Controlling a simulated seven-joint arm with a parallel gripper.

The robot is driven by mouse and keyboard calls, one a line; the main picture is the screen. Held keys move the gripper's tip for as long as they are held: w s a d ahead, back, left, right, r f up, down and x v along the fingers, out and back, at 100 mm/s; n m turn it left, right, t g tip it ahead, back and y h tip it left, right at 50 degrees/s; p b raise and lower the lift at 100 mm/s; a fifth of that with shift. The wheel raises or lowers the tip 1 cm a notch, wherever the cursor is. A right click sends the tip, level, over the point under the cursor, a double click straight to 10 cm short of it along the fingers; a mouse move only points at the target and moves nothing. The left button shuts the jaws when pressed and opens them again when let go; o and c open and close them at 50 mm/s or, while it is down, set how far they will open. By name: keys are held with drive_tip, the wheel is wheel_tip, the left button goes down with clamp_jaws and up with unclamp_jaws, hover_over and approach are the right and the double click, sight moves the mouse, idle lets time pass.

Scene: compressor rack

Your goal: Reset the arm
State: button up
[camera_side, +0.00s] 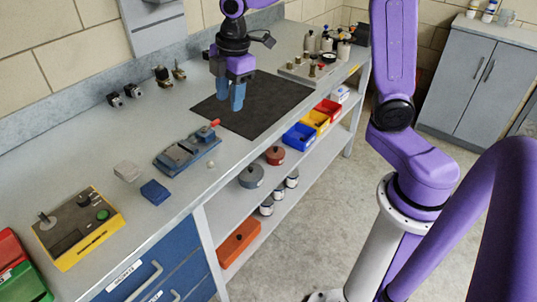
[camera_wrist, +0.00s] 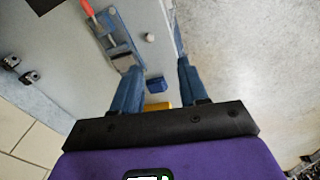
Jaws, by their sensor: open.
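My gripper (camera_side: 231,96) hangs over the black mat (camera_side: 262,108) on the workbench, fingers pointing down. Its two blue fingers are apart, and nothing shows between them in the side view. In the wrist view my gripper (camera_wrist: 155,85) also shows its fingers spread, with the bench beyond them. My purple arm comes from a white column at the right of the side view.
A blue device with a red handle (camera_side: 188,149) lies left of the mat. A grey block (camera_side: 127,171), a blue block (camera_side: 155,192) and a yellow box (camera_side: 80,228) stand nearer. Bottles and fittings (camera_side: 325,55) stand beyond the mat. Bins (camera_side: 299,136) sit on the lower shelf.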

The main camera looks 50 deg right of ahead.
drive_tip(key=s+d+f+m, duration=0.1)
drive_tip(key=s, duration=1.2)
drive_tip(key=s+d+f+m+g, duration=0.1)
drive_tip(key=s+f+m, duration=0.1)
drive_tip(key=s, duration=1.2)
drive_tip(key=shift+d+m, duration=0.3)
drive_tip(key=shift+f, duration=0.1)
